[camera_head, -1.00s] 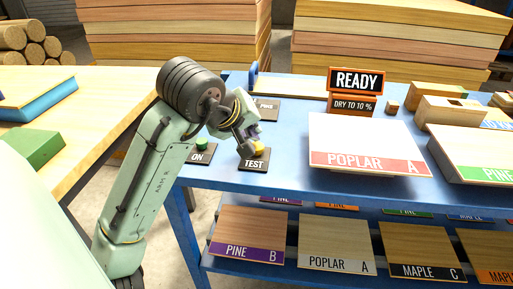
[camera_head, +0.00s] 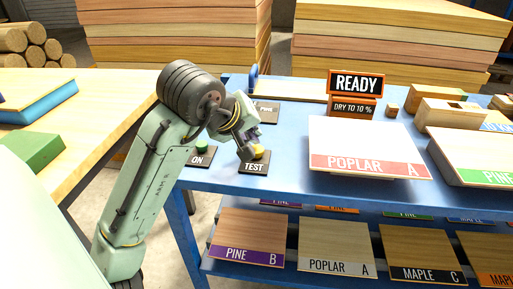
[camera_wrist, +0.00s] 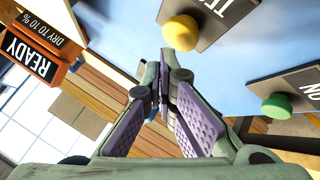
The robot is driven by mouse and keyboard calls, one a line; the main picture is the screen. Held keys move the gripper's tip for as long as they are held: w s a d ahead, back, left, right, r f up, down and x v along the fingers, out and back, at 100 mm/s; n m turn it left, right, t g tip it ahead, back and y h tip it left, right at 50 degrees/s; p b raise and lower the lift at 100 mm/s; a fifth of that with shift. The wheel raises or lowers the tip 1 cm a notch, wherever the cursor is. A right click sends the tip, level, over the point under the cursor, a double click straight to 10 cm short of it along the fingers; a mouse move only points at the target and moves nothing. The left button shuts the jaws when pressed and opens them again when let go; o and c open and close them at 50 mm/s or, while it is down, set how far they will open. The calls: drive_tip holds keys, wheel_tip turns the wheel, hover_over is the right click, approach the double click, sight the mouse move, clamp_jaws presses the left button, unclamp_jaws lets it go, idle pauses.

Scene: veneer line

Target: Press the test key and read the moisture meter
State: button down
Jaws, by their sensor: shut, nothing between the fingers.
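The yellow test key (camera_head: 262,151) stands on a dark plate marked TEST (camera_head: 254,168) near the front left of the blue table. It also shows in the wrist view (camera_wrist: 181,32). My gripper (camera_head: 248,153) is shut and empty, tilted down close beside the key on its left. In the wrist view its fingertips (camera_wrist: 164,58) are near the key; I cannot tell whether they touch it. The meter's display (camera_head: 356,83) reads READY, above a sign (camera_head: 352,106) saying DRY TO 10 %.
A green key (camera_head: 202,146) on a plate marked ON stands left of the test key. A plate marked PINE (camera_head: 266,107) lies behind, partly hidden by my arm. A POPLAR A board (camera_head: 365,140) lies to the right. Wooden blocks (camera_head: 448,105) stand further right.

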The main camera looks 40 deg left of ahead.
drive_tip(key=shift+f, duration=0.15)
drive_tip(key=shift+f, duration=0.3)
drive_tip(key=shift+f+b, duration=0.45)
drive_tip(key=shift+b, duration=0.05)
idle(0.6)
drive_tip(key=shift+r, duration=0.1)
drive_tip(key=shift+r+p, duration=0.8)
drive_tip(key=shift+p, duration=0.05)
wheel_tip(320, 180, up, 5)
drive_tip(key=p, duration=0.4)
drive_tip(key=shift+p, duration=0.35)
idle(0.6)
